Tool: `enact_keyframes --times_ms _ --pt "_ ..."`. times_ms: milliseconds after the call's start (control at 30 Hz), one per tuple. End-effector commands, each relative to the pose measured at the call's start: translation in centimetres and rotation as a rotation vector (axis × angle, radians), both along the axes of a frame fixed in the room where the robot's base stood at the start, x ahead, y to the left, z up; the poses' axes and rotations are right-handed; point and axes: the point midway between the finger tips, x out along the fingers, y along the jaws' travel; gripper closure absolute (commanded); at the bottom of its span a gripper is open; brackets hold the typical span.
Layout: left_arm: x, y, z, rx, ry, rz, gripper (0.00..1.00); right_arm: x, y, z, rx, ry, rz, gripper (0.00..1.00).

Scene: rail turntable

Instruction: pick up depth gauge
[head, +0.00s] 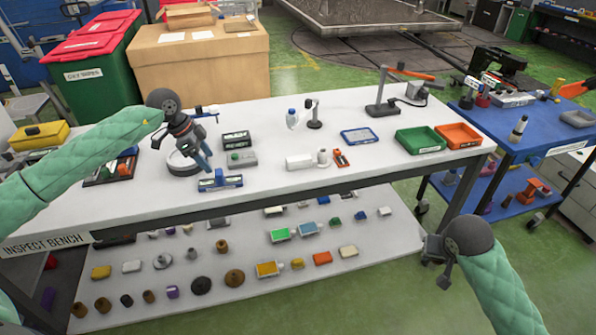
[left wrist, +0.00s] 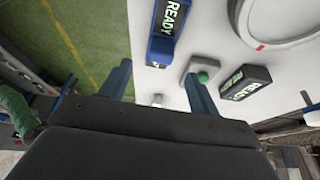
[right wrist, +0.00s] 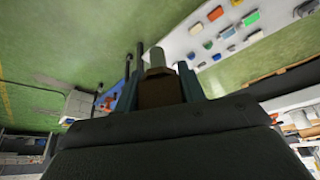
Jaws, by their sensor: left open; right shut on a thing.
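I cannot tell for sure which thing is the depth gauge. A small blue and metal tool (head: 205,110) lies at the back of the white bench, behind my left gripper (head: 204,160). My left gripper is open and empty, pointing down near a blue block with a READY label (head: 220,181). That block also shows in the left wrist view (left wrist: 166,32), beyond the fingertips. My right gripper (head: 442,275) is off the bench's front right corner.
Around my left gripper are a round white dish (head: 182,164), a grey box with a green button (head: 241,158) and a black READY block (head: 237,140). Farther right stand a stand gauge (head: 380,104), a green tray (head: 420,140) and an orange tray (head: 458,136). The bench's front right is clear.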

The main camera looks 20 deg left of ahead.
Motion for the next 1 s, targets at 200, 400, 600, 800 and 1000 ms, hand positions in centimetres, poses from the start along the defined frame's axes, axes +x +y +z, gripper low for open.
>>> enact_keyframes --times_ms 200,400,600,800,1000 --pt "0.3 -0.7 -1.6 -0.002 -0.001 -0.001 0.38 0.0 0.0 0.8 0.000 0.000 0.000 0.87" --pt "0.5 -1.0 -2.4 -0.001 0.000 -0.001 0.38 0.0 0.0 1.5 0.000 -0.001 0.000 0.87" --pt "1.0 -1.8 -4.5 -0.002 0.002 -0.002 0.38 0.0 0.0 3.2 0.000 0.000 0.000 0.87" --pt "1.4 -2.3 -6.5 -0.002 -0.001 -0.001 0.38 0.0 0.0 3.6 0.000 0.000 0.000 0.87" --pt "1.4 -2.3 -6.6 -0.001 -0.002 -0.001 0.40 0.0 0.0 3.5 0.000 0.000 0.000 0.87"
